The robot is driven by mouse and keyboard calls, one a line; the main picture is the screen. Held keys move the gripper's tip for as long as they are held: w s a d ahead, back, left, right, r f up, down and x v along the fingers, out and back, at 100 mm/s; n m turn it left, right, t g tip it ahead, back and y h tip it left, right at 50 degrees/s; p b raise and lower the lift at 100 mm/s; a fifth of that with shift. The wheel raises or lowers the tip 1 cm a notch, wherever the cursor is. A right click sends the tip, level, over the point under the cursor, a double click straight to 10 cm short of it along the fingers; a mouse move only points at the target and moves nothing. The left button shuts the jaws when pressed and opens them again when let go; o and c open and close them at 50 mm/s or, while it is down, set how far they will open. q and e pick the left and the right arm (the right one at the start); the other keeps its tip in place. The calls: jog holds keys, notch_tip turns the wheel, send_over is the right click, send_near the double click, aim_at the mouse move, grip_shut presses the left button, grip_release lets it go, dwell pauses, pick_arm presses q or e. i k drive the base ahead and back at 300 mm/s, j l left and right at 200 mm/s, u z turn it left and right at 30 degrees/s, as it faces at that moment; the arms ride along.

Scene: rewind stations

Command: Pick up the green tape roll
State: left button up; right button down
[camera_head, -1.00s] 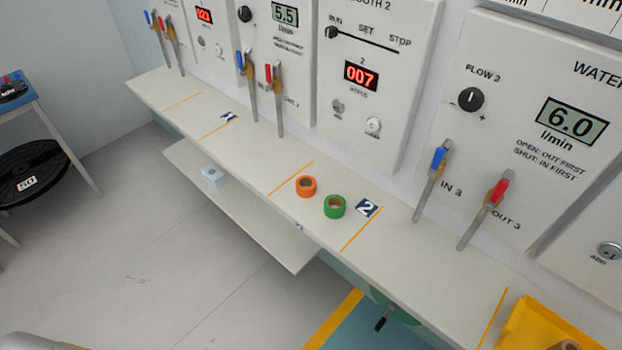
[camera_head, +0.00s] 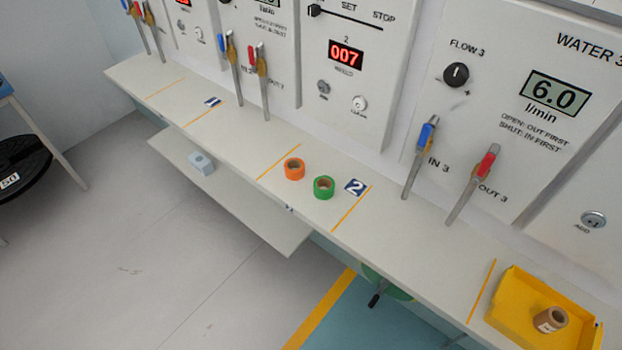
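The green tape roll (camera_head: 324,188) lies flat on the long white shelf (camera_head: 385,238), between two orange lines and beside the blue label marked 2 (camera_head: 355,187). An orange tape roll (camera_head: 294,169) lies just to its left, a small gap apart. Neither of my grippers shows in the head view, so nothing is seen near the green roll.
A yellow tray (camera_head: 497,312) with a brown roll (camera_head: 550,319) in it sits at the shelf's right end. Blue-handled (camera_head: 424,140) and red-handled (camera_head: 484,168) valves rise behind the shelf. A lower shelf (camera_head: 240,203) holds a pale blue block (camera_head: 202,164).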

aim_at(324, 180)
jog(key=i+j+z, duration=0.2)
jog(key=j, duration=0.2)
jog(key=i+j+z, duration=0.2)
jog(key=j, duration=0.2)
jog(key=j+z, duration=0.2)
jog(key=j, duration=0.25)
jog(key=i+j+z, duration=0.2)
jog(key=j, duration=0.25)
jog(key=k, duration=0.1)
